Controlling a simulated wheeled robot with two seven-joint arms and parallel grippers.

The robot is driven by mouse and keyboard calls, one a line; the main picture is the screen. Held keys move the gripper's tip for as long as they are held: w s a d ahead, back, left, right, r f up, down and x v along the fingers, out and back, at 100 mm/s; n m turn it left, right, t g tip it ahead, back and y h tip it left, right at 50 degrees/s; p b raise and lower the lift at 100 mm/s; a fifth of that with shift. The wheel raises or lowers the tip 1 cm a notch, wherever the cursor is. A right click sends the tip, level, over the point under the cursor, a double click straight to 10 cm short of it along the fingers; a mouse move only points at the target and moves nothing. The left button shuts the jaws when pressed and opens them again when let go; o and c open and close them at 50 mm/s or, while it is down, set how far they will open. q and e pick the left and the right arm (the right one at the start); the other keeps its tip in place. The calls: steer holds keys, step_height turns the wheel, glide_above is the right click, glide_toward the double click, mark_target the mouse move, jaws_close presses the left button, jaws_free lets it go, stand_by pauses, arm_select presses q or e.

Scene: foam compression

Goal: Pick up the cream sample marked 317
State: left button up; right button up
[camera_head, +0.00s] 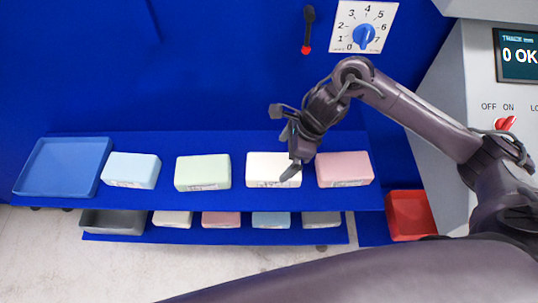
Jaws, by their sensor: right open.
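A cream-white block (262,166) stands on the upper blue shelf, between a pale green block and a pink block. It has dark marking on its front face, too small to read. Another cream block (172,218) shows partly on the lower shelf, its rear hidden by the upper shelf; I cannot tell which one bears 317. My right gripper (287,154) is open and empty. In the picture its fingers overlap the right part of the upper cream block; I cannot tell whether they touch it. My left gripper is not in view.
The upper shelf also holds a blue tray (62,168), a light blue block (131,170), the green block (203,172) and the pink block (344,168). The lower shelf holds a grey tray (113,222) and more blocks. A red bin (411,214) stands right, below a grey machine (478,75).

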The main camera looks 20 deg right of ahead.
mark_target(274, 165)
steer(key=p+x, duration=0.1)
steer(key=x, duration=0.2)
steer(key=shift+s+a+r, duration=0.1)
steer(key=shift+a, duration=0.05)
steer(key=shift+w+p+x, duration=0.2)
steer(key=shift+p+x, duration=0.8)
steer(key=shift+x, duration=1.3)
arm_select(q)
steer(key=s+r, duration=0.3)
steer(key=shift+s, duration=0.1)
arm_select(e)
steer(key=shift+w, duration=0.1)
steer(key=c, duration=0.9)
steer(key=shift+r, duration=0.1)
